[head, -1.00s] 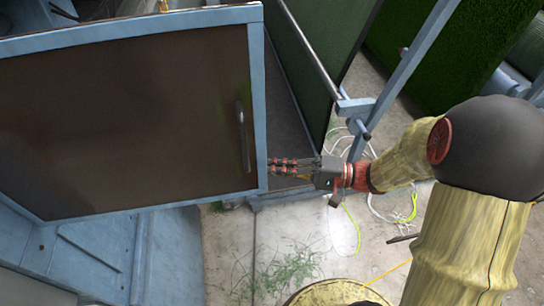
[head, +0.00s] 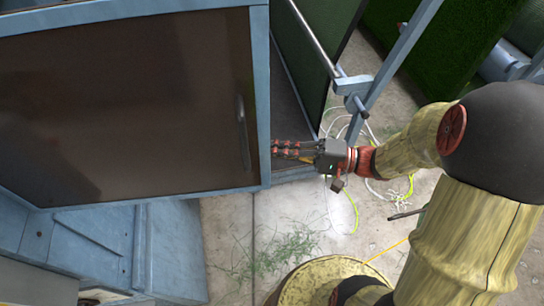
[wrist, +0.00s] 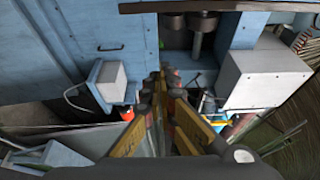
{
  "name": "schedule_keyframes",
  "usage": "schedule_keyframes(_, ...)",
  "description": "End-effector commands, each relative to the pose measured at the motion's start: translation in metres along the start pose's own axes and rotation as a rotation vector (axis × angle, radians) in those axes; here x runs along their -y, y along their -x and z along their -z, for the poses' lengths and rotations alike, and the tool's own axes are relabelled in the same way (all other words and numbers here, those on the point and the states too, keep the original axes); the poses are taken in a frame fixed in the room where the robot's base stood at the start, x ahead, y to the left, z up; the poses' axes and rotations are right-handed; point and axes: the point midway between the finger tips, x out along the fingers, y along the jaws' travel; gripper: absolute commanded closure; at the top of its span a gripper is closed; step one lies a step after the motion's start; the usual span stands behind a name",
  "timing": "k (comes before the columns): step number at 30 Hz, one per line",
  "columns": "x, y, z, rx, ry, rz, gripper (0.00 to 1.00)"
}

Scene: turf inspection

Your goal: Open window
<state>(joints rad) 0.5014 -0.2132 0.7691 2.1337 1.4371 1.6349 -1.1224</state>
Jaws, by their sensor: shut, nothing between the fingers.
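The window (head: 120,110) is a dark brown pane in a light blue frame, and it fills the left of the head view. Its grey bar handle (head: 243,132) stands upright near the pane's right edge. My gripper (head: 274,148) is at the right edge of the blue frame, to the right of the handle and apart from it. Its fingertips are at or just behind the frame edge; I cannot tell if they touch it. In the wrist view the fingers (wrist: 166,80) are shut together with nothing between them. The window's pane and handle cannot be made out in the wrist view.
A blue post (head: 398,65) with a clamp stands right of the window. Green turf (head: 430,50) is behind it. Cables (head: 350,135) lie on the concrete floor. The wrist view shows blue panels, a white box (wrist: 262,78) and a smaller white box (wrist: 110,80).

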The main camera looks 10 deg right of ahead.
Motion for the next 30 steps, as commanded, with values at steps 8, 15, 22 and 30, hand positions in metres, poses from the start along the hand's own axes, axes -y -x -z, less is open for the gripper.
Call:
schedule_keyframes(8,-0.003,0.040,0.011,-0.005,0.003,-0.001,1.00)
schedule_keyframes(15,-0.002,0.078,0.008,-0.003,0.002,-0.001,1.00)
schedule_keyframes(22,-0.001,0.098,0.007,-0.001,0.001,0.000,1.00)
schedule_keyframes(30,0.000,0.102,0.006,0.002,0.000,0.000,1.00)
